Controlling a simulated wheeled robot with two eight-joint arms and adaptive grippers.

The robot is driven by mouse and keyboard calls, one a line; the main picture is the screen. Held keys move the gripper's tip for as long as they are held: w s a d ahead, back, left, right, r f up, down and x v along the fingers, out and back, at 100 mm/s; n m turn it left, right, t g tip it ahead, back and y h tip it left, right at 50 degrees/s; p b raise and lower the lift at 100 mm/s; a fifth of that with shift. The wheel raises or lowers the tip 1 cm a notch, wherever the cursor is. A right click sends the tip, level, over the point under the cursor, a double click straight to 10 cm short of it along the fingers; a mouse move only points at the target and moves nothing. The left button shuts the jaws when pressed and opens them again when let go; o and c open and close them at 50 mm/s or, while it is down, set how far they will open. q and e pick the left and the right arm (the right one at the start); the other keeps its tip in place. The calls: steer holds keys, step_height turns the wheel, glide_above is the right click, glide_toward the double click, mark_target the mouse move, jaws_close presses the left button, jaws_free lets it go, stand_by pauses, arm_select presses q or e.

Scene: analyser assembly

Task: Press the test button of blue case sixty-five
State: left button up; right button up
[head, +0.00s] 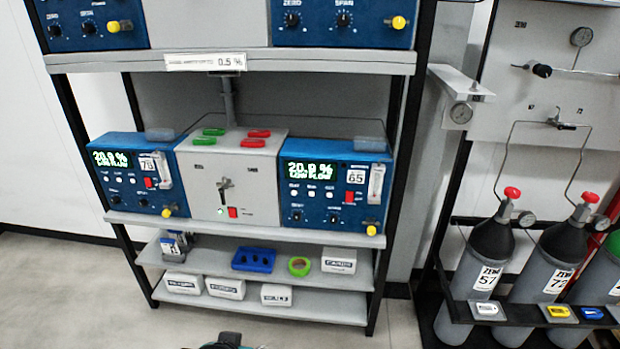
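Blue case sixty-five (320,213) stands at the right end of the middle shelf, facing me. It has a green-lit display (312,171) reading about 20.9 % and "LOW FLOW", and a white tag (355,177) marked 65. Under the display is a row of small white buttons (312,191), with a red switch (349,196) to their right. Their labels are too small to read, so I cannot tell which is the test button. Dark knobs and a yellow knob (371,230) sit lower on the front. Neither of my grippers shows clearly.
A grey box (260,180) stands left of the case, and another blue case (125,190) beyond it. A shelf with a 0.5 label (290,63) overhangs them. Several gas cylinders (478,275) stand in a rack at right. Floor (60,290) is clear at left.

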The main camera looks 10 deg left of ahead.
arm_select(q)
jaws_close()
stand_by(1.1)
